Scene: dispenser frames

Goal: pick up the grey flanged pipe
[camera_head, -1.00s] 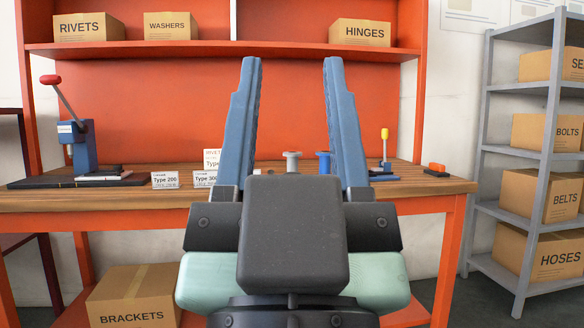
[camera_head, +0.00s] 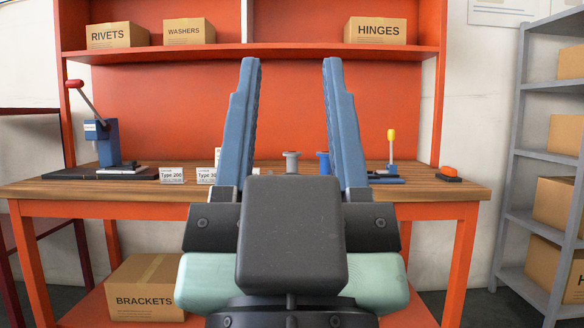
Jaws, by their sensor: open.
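The grey flanged pipe (camera_head: 292,162) stands upright on the wooden bench top. It shows between my gripper's two blue fingers, beyond them. My gripper (camera_head: 292,64) is open and empty, its fingers pointing up in the picture. The lower part of the pipe is close to the top edge of my dark gripper body. A blue flanged part (camera_head: 323,162) stands just right of the grey pipe, partly hidden by the right finger.
The orange workbench (camera_head: 430,195) carries a lever press (camera_head: 100,140) at left. Type label cards (camera_head: 171,175) stand near its front. A yellow-topped tool (camera_head: 392,150) and an orange-black item (camera_head: 450,174) stand at right. A grey shelf (camera_head: 507,190) with boxes is far right.

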